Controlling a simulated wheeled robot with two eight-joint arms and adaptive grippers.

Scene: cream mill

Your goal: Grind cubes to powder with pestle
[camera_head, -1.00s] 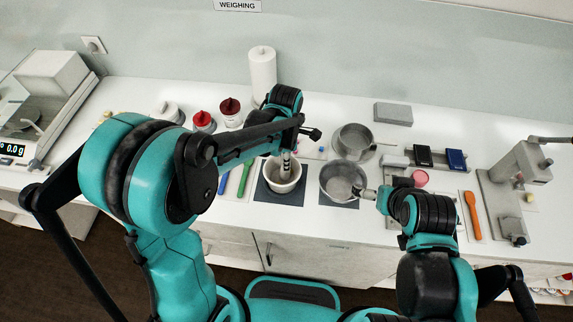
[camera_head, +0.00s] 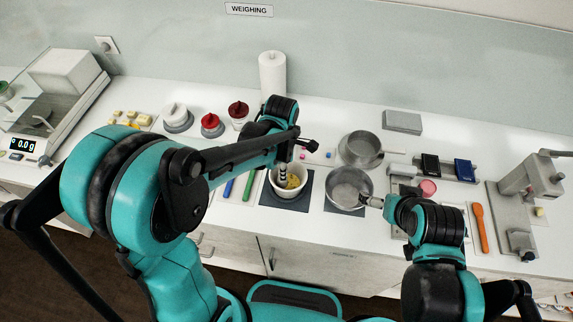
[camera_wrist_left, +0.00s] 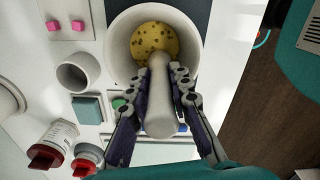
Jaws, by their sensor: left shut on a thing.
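The white mortar (camera_head: 289,196) stands on a dark mat in the head view; its pale wall also shows in the left wrist view (camera_wrist_left: 119,42). A yellow mass with brownish spots (camera_wrist_left: 155,40) lies inside it; separate cubes cannot be made out. My left gripper (camera_head: 284,160) is above the mortar, shut on the pale pestle (camera_wrist_left: 159,105). The pestle's far end reaches into the mortar, at the yellow mass; whether it touches the bottom is unclear. My right gripper (camera_head: 374,202) is at the right rim of a metal pot (camera_head: 348,190); its jaws are too small to judge.
Another metal pot (camera_head: 360,148) stands behind. Red-lidded jars (camera_head: 211,122) and yellow blocks (camera_head: 130,118) are to the left, with a scale (camera_head: 23,145) beyond. Blue and green sticks lie beside the mortar. An orange spatula (camera_head: 480,228) and a grey machine (camera_head: 530,185) are at right.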

